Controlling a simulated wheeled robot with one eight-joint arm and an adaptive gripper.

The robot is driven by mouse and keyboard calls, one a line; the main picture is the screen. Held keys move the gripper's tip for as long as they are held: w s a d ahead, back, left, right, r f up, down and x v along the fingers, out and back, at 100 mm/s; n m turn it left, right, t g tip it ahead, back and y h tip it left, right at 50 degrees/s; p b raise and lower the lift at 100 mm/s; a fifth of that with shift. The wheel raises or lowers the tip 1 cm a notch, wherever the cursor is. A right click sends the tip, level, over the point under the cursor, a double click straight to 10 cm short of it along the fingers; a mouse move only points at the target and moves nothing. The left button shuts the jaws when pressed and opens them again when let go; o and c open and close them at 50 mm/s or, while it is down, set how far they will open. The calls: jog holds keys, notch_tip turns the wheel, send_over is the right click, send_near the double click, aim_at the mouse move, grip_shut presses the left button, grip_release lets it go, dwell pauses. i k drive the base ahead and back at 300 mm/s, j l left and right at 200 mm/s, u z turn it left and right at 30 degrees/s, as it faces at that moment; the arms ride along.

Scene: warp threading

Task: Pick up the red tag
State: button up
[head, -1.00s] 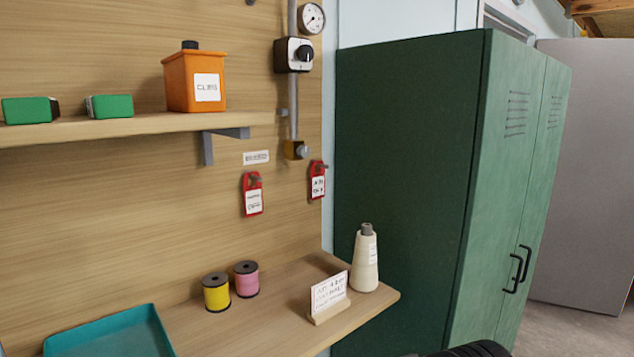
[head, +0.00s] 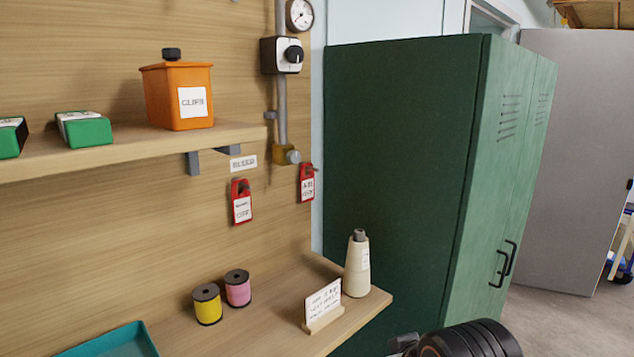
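Two red tags hang on the wooden wall panel in the head view. One red tag (head: 241,202) with a white label hangs below the small "BLEED" plate (head: 243,163). The other red tag (head: 307,183), also with a white label, hangs to its right, below the brass valve fitting (head: 284,155) on the pipe and near the panel's right edge. Part of my dark arm shows at the bottom edge, well below and right of both tags. The fingers of my gripper are not in view.
Below the tags, a wooden shelf (head: 262,325) holds a yellow spool (head: 207,305), a pink spool (head: 238,289), a card stand (head: 323,306), a cream cone (head: 358,266) and a teal tray (head: 118,343). An upper shelf (head: 110,150) carries an orange bin (head: 178,95). A green locker (head: 400,180) stands right.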

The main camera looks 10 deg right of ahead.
aim_at(306, 181)
jog(key=i+j+z, duration=0.2)
jog(key=z, duration=0.15)
jog(key=i+j+z, duration=0.2)
jog(key=j+z, duration=0.2)
